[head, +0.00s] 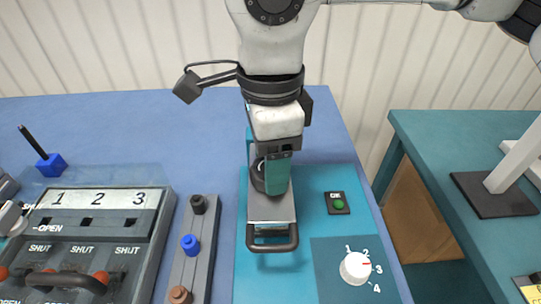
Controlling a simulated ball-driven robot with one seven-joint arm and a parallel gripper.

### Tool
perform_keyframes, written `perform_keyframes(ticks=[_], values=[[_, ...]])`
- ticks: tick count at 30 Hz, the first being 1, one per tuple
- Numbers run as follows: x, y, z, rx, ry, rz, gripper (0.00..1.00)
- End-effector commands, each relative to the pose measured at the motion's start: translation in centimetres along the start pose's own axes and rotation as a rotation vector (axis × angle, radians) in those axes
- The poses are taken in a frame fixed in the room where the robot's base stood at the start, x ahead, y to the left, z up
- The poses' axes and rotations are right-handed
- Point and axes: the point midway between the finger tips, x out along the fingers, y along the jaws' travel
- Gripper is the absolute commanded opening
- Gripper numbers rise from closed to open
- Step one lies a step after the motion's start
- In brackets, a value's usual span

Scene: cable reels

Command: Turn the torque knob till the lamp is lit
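The torque knob (355,268) is a round white dial on the blue panel at the lower right of the teal board. Marks 1 to 4 run around its upper and right side, and a small red line lies between 2 and 3. The lamp (338,204) is a green dome on a dark plate marked OK, above the knob; I cannot be sure whether it glows. My gripper (270,160) hangs at the back of the board, left of and behind the lamp, apart from the knob. Its fingertips are not clear against the teal and dark parts there.
A grey metal block with a dark handle (272,241) stands below my gripper, left of the knob. A rail with coloured pegs (190,245) and a numbered grey unit (92,225) lie further left. A teal table (450,140) stands right, across a gap.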

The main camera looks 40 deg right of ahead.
Motion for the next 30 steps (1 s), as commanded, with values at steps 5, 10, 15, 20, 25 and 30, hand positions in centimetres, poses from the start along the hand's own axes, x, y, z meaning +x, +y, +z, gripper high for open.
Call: perform_keyframes(ticks=[5,10,15,20,25,30], values=[[-0.01,0.0,0.0,0.0,0.0,0.0,0.42],[-0.02,-0.01,-0.01,0.0,0.0,0.0,0.28],[0.04,-0.01,-0.01,0.012,0.0,0.0,0.28],[0.18,-0.02,-0.02,0.059,0.001,-0.001,0.28],[0.35,-0.02,-0.05,0.162,0.002,-0.002,0.28],[0.4,-0.03,-0.05,0.309,0.001,-0.003,0.28]])
